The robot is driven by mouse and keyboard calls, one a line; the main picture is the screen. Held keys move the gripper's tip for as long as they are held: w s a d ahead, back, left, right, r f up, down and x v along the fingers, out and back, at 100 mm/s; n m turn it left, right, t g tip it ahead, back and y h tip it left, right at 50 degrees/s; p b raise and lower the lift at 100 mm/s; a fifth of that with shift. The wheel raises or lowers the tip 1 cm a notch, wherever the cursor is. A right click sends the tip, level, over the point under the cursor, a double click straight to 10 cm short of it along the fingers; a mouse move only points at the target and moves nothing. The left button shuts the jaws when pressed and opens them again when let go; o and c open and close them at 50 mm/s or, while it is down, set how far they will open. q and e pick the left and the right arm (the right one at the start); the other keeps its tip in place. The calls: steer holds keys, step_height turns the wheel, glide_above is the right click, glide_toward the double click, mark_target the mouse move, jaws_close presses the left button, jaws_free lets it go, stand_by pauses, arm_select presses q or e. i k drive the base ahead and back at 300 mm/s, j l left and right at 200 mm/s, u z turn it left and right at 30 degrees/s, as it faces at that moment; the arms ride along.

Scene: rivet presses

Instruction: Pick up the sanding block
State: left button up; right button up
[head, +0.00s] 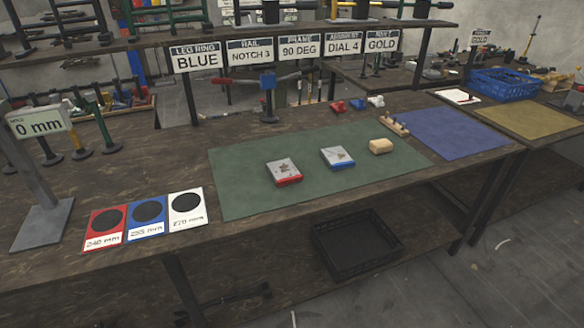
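A small tan block (381,146), which looks like the sanding block, lies on the right part of the green mat (240,182). To its left on the mat are a flat grey-topped piece with a blue edge (337,157) and a similar one with a red edge (284,172). The tan block stands apart from both, and nothing covers it. Neither of my grippers shows in the head view.
A wooden piece with pegs (394,125) stands just behind the tan block. A blue mat (445,134) lies to the right. Small red, blue and white parts (357,104) sit behind. Red, blue and white cards (146,215) lie at left. The green mat's front is clear.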

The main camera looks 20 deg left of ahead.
mark_target(381, 147)
steer(key=i+l+u, duration=0.25)
steer(key=i+l, duration=0.55)
